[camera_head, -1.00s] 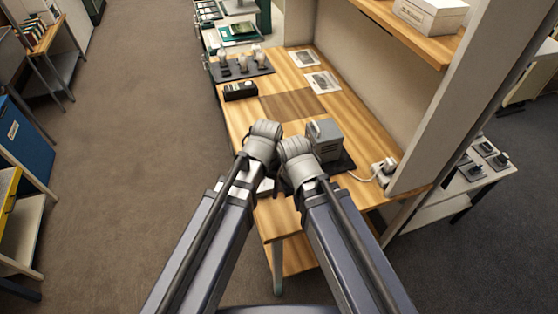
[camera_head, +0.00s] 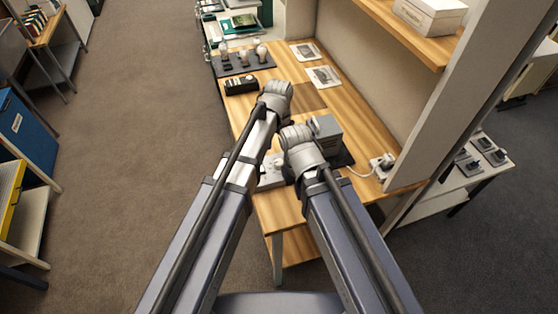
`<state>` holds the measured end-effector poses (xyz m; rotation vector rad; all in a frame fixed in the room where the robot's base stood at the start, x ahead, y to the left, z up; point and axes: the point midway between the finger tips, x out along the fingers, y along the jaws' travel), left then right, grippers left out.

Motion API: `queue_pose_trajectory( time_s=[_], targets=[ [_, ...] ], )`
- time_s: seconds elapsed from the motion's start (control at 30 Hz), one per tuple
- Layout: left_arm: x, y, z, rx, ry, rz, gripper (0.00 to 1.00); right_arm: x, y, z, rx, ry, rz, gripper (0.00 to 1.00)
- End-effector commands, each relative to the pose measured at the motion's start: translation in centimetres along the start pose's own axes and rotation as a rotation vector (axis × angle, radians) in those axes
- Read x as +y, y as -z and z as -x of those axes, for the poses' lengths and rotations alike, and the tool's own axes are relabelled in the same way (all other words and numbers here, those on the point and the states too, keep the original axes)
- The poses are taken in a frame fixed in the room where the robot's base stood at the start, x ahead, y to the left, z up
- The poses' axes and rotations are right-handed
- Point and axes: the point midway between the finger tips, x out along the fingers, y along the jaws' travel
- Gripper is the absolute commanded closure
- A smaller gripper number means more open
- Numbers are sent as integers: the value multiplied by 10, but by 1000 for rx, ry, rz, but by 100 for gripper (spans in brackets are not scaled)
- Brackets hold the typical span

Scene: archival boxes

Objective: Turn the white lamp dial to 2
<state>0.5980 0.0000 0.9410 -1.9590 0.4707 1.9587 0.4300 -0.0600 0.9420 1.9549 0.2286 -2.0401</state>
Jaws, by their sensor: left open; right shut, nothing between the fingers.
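A grey box-shaped device (camera_head: 326,132) stands on a dark mat (camera_head: 345,158) on the wooden bench. I cannot make out a white lamp dial or any numbers.
A white cable runs to a white socket block (camera_head: 382,166) by the upright panel. Several bulbs stand on a dark tray (camera_head: 247,67) at the back left, with a black box (camera_head: 241,85) nearer. Two printed cards (camera_head: 323,77) lie near the wall. A shelf holds a white box (camera_head: 430,14).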

Motion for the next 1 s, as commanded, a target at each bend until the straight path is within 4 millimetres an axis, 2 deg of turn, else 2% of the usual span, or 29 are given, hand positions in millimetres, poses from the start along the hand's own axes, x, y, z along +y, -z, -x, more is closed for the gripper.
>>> queue_pose_trajectory(
  time_s=[0.03,0.3,0.5,0.87,1.0],
  targets=[
    [0,0,-10,0,0,0,26,-1,1,-10,0,0,0,100],
    [0,0,-44,0,0,0,26,-4,3,-44,0,0,0,100],
    [0,0,-64,0,0,0,26,-6,4,-64,0,0,0,100],
    [0,0,-66,0,0,0,26,-6,4,-66,0,0,0,100],
    [0,0,-66,0,0,0,39,-6,4,-66,0,0,0,100]
  ],
)
